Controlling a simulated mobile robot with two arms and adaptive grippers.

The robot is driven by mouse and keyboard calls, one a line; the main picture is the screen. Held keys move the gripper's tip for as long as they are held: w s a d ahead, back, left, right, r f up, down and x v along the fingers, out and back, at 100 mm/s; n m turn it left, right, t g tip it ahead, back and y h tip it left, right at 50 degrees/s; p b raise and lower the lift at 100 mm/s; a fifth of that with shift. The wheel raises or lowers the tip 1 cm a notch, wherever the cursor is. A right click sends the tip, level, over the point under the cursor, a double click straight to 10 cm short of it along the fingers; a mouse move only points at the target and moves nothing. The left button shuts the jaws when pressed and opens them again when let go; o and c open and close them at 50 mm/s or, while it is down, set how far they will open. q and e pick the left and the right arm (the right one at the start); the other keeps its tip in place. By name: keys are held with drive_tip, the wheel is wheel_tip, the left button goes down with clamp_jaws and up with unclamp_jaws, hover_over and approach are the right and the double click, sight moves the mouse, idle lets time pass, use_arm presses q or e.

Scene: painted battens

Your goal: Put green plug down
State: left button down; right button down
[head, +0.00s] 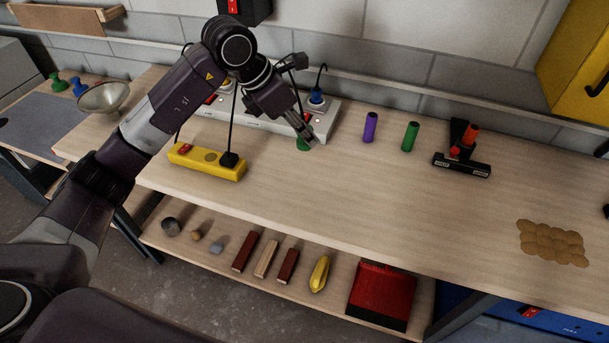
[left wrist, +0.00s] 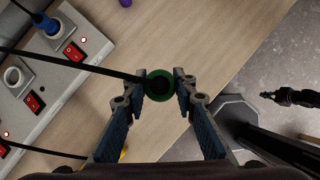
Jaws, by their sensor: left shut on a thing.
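The green plug (left wrist: 160,85) is round and sits between the fingertips of my left gripper (left wrist: 161,88) in the left wrist view. In the head view the green plug (head: 303,145) shows partly below the fingers of my left gripper (head: 307,138), in front of the white power strip. My left gripper is shut on it. A black cord runs to it from the left in the wrist view. I cannot tell whether the plug touches the bench. My right gripper is not in view.
The white power strip (head: 263,125) with red switches holds a blue plug (head: 316,96). A yellow strip (head: 205,161) lies left. Purple (head: 370,127) and green (head: 410,136) cylinders stand right. The bench middle is clear.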

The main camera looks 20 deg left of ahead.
use_arm(q)
wheel_tip(320, 180, down, 11)
drive_tip(key=p, duration=0.2)
drive_tip(key=shift+p, duration=0.4)
wheel_tip(320, 180, down, 3)
drive_tip(key=shift+f+p, duration=0.2)
drive_tip(key=shift+p, duration=0.3)
drive_tip(key=shift+f, duration=0.15)
drive_tip(key=shift+f+b, duration=0.6)
drive_tip(key=shift+b, duration=0.1)
drive_tip(key=c, duration=1.6)
unclamp_jaws()
